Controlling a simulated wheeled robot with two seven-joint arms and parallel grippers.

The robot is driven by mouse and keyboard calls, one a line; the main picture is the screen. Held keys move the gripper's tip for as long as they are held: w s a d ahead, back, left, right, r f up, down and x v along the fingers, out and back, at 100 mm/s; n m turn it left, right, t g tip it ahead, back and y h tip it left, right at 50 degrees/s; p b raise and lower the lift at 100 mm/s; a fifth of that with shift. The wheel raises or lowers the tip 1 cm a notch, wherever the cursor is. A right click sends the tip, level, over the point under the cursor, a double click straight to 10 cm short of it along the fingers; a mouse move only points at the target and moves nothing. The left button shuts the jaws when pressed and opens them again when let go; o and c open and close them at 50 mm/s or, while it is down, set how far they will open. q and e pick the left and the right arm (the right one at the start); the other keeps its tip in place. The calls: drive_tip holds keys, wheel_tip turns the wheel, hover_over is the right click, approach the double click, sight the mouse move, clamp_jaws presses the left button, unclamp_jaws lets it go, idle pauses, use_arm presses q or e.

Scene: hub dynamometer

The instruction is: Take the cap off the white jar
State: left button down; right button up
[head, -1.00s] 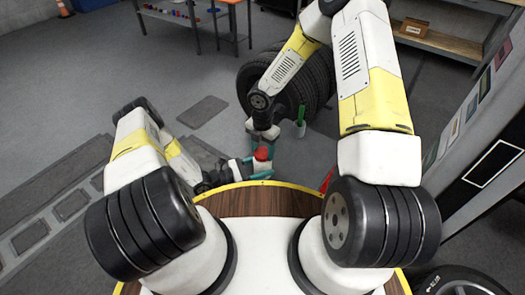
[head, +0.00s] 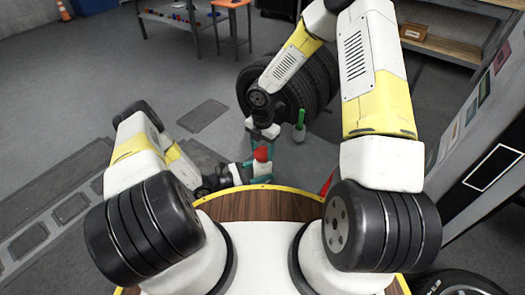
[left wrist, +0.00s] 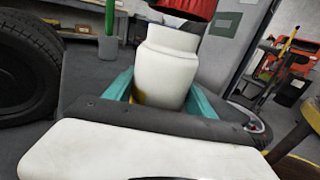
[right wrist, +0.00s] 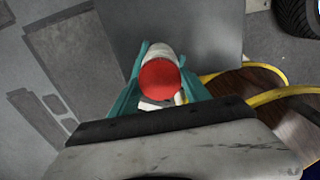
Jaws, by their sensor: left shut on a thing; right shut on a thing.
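The white jar (left wrist: 165,75) stands between the teal fingers of my left gripper (left wrist: 160,95), which is shut on its body. The red cap (left wrist: 185,8) is at the jar's mouth, set a little to the right in the left wrist view and cut by the frame edge. My right gripper (right wrist: 162,82) is shut on the red cap (right wrist: 160,80), with white showing behind it. In the head view, the cap (head: 261,153) is under my right gripper (head: 262,138), and my left gripper (head: 245,170) is beside it.
A wooden tabletop with a yellow edge (head: 278,200) lies just in front of me. Large black tyres (head: 285,85) stand behind the grippers. A green-handled item (head: 300,120) is near them. A workbench (head: 190,15) stands at the back, and the floor at left is mostly clear.

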sight(263, 152)
drive_tip(key=shift+r, duration=1.8)
use_arm(q)
drive_tip(key=shift+c, duration=1.2)
unclamp_jaws()
